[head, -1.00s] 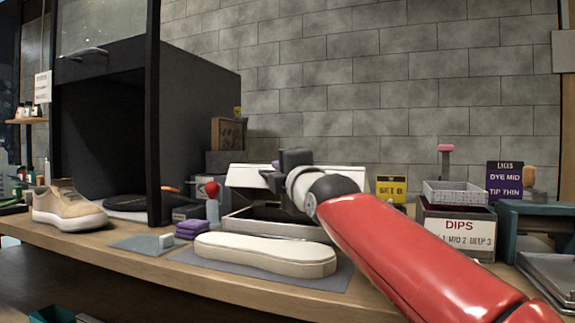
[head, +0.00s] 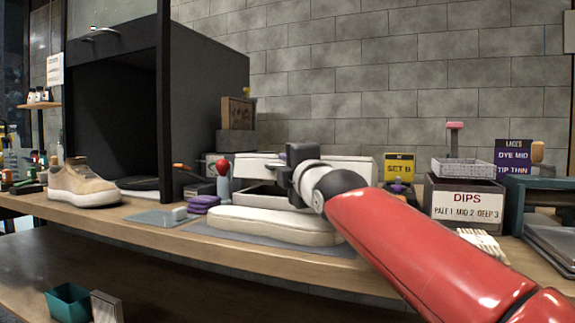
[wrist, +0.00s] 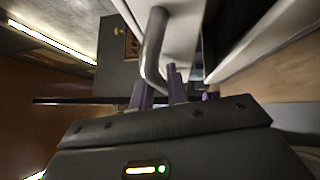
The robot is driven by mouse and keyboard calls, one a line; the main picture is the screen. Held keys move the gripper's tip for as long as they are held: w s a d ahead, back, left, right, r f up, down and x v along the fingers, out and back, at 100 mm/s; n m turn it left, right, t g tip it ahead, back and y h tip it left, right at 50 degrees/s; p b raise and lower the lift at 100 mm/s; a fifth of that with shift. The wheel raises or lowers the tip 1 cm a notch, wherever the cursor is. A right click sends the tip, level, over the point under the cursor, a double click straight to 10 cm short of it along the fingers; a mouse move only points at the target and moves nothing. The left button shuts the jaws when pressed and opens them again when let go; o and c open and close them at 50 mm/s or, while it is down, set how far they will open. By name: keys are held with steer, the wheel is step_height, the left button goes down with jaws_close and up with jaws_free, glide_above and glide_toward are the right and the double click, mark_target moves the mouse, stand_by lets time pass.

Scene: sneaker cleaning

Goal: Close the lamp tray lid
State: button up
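The lamp tray (head: 262,202) is a shallow light tray on the workbench, behind a white padded block. Its white lid (head: 352,168) stands raised at the tray's back, partly hidden by my gripper (head: 300,155). In the wrist view, a curved metal handle (wrist: 153,48) on a pale panel reaches down to my purple fingertips (wrist: 160,92). The fingers are at the handle's lower end, with a small gap showing between them. Whether they grip the handle is unclear. The tray's inside is mostly hidden in the head view.
The white padded block (head: 270,226) lies on a grey mat in front of the tray. A red-topped bottle (head: 223,180) and purple cloths (head: 203,204) are at left, near a tan sneaker (head: 82,185) and a black cabinet (head: 205,110). The DIPS box (head: 467,204) stands at right.

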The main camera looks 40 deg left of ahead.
step_height(320, 180, up, 20)
steer(key=p, duration=1.3)
